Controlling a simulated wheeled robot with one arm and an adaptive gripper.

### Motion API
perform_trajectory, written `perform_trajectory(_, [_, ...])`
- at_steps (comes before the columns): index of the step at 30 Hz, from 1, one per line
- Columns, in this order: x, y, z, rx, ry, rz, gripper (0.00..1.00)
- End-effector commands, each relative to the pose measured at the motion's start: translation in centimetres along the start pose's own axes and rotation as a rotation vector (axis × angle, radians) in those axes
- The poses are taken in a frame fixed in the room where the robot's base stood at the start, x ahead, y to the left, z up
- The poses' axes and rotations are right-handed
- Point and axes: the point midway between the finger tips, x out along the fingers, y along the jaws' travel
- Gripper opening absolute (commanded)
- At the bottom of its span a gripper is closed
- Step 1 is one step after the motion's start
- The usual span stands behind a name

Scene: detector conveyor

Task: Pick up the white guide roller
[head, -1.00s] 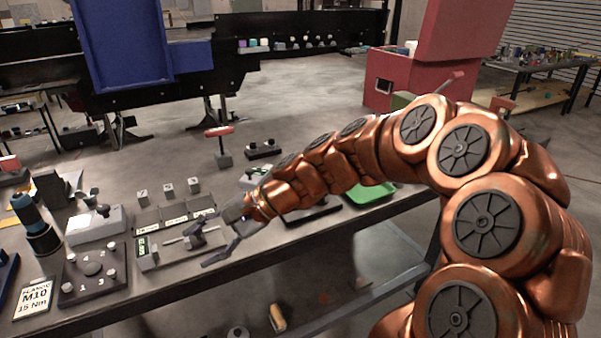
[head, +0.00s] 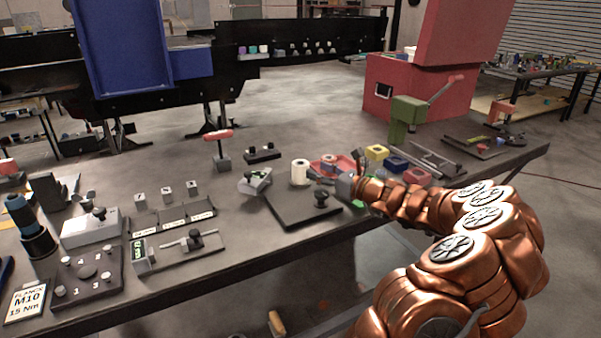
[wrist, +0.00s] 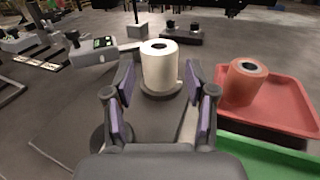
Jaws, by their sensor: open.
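The white guide roller (head: 300,172) stands upright on the workbench in the head view, near the back edge of a dark flat plate. In the wrist view the white roller (wrist: 159,66) stands upright on a dark round base, straight ahead and between my fingers in the picture. My gripper (wrist: 164,95) is open and empty, with its purple-padded fingers on either side of the view. In the head view my gripper (head: 335,178) is to the right of the roller, and its fingers are partly hard to make out.
A red tray (wrist: 290,101) holding an orange-red roller (wrist: 243,82) is at right, with a green tray (wrist: 270,152) in front of it. A black-knobbed plate (head: 300,208) lies nearby.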

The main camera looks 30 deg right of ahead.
Motion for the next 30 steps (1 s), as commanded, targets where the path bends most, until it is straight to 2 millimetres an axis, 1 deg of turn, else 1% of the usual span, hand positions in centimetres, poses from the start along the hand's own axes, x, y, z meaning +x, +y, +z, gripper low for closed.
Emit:
perform_trajectory(1, [0.8, 0.2, 0.0, 0.000, 0.001, 0.004, 0.56])
perform_trajectory(3, [1.8, 0.3, 0.0, -0.001, 0.002, 0.006, 0.56])
perform_trajectory(9, [4.1, 0.2, 0.0, -0.002, 0.001, 0.004, 0.56])
perform_trajectory(19, [5.8, 0.1, 0.1, -0.003, 0.001, 0.003, 0.56])
perform_trajectory(27, [9.1, 0.2, -0.1, -0.002, 0.004, 0.004, 0.56])
perform_trajectory(30, [9.8, 0.1, 0.0, -0.003, 0.003, 0.003, 0.56])
